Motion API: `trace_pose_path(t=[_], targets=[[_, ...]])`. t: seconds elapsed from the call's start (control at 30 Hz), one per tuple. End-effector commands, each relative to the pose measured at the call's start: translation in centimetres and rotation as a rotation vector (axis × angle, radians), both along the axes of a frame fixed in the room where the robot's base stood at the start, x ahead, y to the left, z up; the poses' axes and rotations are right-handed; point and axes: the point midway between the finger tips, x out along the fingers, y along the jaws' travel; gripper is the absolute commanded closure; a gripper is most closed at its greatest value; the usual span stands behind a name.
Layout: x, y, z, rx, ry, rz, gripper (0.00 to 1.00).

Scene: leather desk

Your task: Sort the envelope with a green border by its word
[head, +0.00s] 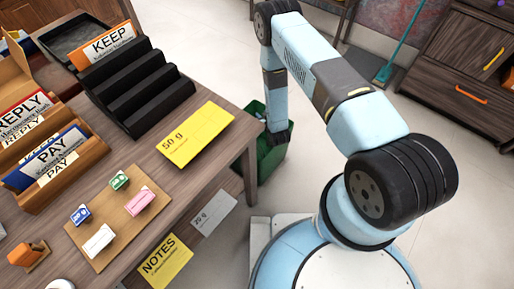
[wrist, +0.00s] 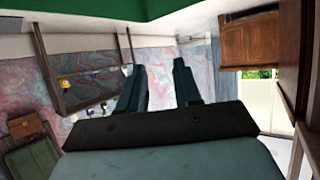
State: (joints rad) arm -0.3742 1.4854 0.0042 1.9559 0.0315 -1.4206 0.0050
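I see no envelope with a green border in either view. My gripper (wrist: 158,82) shows two dark fingers standing apart in the wrist view, with nothing between them. In the head view my arm's far end hangs at the green bin (head: 270,160), past the desk's right edge; the fingers cannot be made out there.
A yellow 50 g card (head: 195,133) lies near the right edge. A wooden board (head: 75,235) holds several small coloured blocks. A NOTES sheet (head: 164,262) and a 20 g card (head: 213,213) lie lower right.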

Motion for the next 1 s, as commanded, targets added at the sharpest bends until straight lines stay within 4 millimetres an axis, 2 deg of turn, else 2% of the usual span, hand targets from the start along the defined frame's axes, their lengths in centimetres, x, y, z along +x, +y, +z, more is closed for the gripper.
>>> trace_pose_path(t=[0.3,0.47,1.0], targets=[[-0.1,0.0,0.0,0.000,0.001,0.000,0.60],[-1.1,-0.4,0.5,-0.001,0.003,0.000,0.60],[-9.5,-3.3,4.7,-0.001,0.004,0.000,0.60]])
